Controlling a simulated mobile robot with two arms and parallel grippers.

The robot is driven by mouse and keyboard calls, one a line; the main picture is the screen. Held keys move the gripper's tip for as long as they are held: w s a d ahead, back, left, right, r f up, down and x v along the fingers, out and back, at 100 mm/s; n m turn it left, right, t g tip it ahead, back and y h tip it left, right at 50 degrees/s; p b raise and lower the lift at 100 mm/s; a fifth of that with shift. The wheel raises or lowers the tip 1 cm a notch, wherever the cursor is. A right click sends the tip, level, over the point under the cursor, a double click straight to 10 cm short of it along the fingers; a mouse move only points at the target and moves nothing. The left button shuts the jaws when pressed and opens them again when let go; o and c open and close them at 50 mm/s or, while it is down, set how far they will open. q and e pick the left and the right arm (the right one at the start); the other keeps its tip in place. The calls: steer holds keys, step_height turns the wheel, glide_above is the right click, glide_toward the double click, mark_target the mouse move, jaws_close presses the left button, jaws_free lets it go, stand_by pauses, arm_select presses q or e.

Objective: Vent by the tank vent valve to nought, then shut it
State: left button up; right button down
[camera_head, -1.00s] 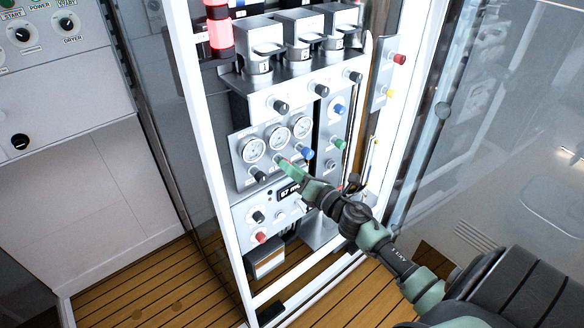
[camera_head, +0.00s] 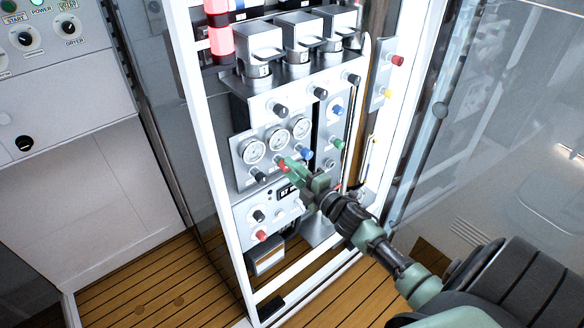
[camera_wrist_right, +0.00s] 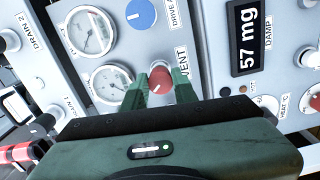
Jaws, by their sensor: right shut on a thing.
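The vent valve is a red knob (camera_wrist_right: 159,79) beside the partly covered word "VENT" in the right wrist view; a white mark shows on its face. In the head view the red knob (camera_head: 282,166) shows at the fingertips, below the gauges. My right gripper (camera_wrist_right: 158,88) has one green finger on each side of the knob and is shut on it; it also shows in the head view (camera_head: 290,170). Round white gauges (camera_head: 277,140) sit above; two show in the right wrist view, and I cannot read their needles surely. My left gripper is out of view.
A blue knob (camera_wrist_right: 140,13) labelled "DRIVE" and a display (camera_wrist_right: 247,38) reading "57 mg" flank the valve. Black, green and red knobs crowd the panel. The cabinet's white frame post (camera_head: 222,170) stands to the left. Open wooden floor (camera_head: 140,295) lies below.

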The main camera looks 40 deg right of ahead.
steer(key=shift+f+m+p, duration=0.1)
steer(key=shift+m+p, duration=1.05)
steer(key=shift+m, duration=2.95)
steer(key=c, duration=1.1)
jaws_free()
steer(key=s+b, duration=0.1)
steer(key=s, duration=0.6)
steer(key=shift+s+d, duration=0.25)
steer(key=shift+s, duration=0.15)
